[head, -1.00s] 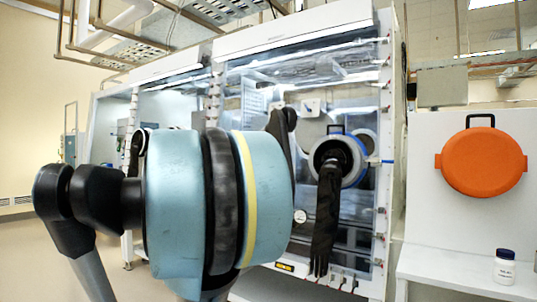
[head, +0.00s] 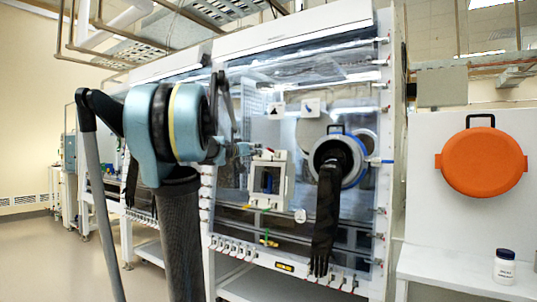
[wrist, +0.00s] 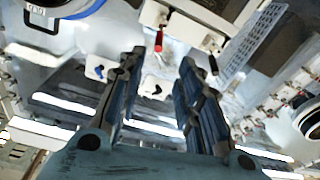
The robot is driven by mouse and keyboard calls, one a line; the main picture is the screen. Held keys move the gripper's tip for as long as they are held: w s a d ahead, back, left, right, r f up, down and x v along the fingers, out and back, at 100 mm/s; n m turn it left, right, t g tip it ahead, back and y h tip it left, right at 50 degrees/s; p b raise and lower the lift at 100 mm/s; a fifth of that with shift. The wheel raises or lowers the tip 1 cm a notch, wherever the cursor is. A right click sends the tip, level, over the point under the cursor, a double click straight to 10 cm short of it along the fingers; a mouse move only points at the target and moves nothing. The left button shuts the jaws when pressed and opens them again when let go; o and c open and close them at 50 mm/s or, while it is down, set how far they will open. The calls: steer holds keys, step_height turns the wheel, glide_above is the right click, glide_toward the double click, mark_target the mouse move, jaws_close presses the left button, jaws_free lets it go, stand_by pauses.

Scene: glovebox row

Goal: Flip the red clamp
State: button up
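The red clamp (wrist: 158,41) shows in the wrist view as a small red handle hanging from a white fitting (wrist: 187,22) at the top middle. My gripper (wrist: 159,63) is open. Its two dark fingers point up the picture toward the clamp, one on each side of its line. No contact with the clamp shows. In the head view my arm stands before the left part of the glovebox front, with the gripper end near a white square frame (head: 285,185). The red clamp cannot be made out clearly there.
A black glove (head: 325,220) hangs from a round port right of the frame. A blue handle (wrist: 98,71) and a black handle (wrist: 156,89) sit on the panel. An orange round cover (head: 481,162) and a small bottle (head: 504,266) are at the right.

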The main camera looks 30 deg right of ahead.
mark_target(270, 150)
steer(key=x, duration=1.4)
steer(key=shift+w+d, duration=0.15)
steer(key=shift+d, duration=0.25)
jaws_close()
